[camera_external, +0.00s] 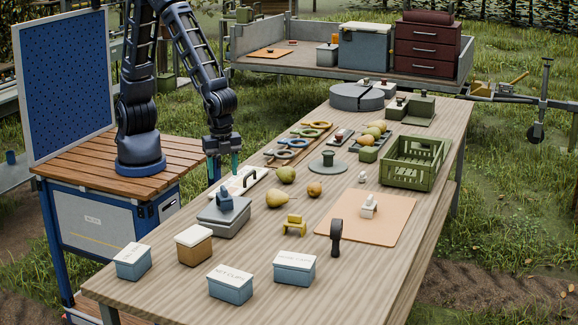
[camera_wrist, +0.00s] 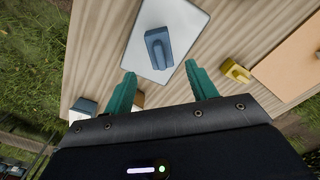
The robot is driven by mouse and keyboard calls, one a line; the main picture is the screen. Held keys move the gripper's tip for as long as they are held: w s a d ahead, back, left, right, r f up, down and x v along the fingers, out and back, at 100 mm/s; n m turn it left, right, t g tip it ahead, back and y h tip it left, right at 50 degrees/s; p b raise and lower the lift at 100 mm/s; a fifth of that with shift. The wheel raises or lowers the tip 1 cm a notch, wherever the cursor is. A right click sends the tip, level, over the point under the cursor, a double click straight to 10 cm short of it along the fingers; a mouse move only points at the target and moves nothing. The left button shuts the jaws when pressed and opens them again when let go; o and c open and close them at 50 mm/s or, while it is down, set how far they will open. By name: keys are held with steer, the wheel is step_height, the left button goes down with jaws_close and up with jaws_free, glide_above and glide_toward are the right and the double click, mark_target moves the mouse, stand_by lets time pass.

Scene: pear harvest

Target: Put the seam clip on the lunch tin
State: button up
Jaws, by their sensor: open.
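The flat grey tin (camera_external: 222,219), which I take as the lunch tin, stands on the table; its pale lid (camera_wrist: 190,28) shows in the wrist view. A blue clip-like block (camera_external: 225,199) rests on its lid and also shows in the wrist view (camera_wrist: 157,45). A similar yellow piece (camera_external: 294,226) stands on the table to the right (camera_wrist: 236,71). I cannot tell for sure which is the seam clip. My gripper (camera_external: 223,172) is open and empty, above the table behind the tin; in the wrist view its teal fingers (camera_wrist: 160,73) frame the blue block's near end.
Small lidded boxes (camera_external: 231,285) stand at the table's near end. Pears (camera_external: 276,199) lie right of the tin. An orange mat (camera_external: 383,222) holds a pale piece, with a dark upright tool (camera_external: 336,236) beside it. A green crate (camera_external: 413,164) stands farther back.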

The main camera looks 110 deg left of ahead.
mark_target(224, 187)
steer(key=shift+a+r, duration=0.1)
steer(key=shift+r, duration=1.4)
steer(key=s+a+r+n+t, duration=0.2)
steer(key=s+a+r+n, duration=0.2)
steer(key=s+a+r, duration=0.4)
steer(key=s+a+r+n+t, duration=0.2)
steer(key=s+a+r+n, duration=0.3)
steer(key=s+a+r, duration=0.4)
steer(key=s+r, duration=0.4)
steer(key=s, duration=0.1)
steer(key=shift+r+t, duration=0.3)
steer(key=shift+d, duration=0.1)
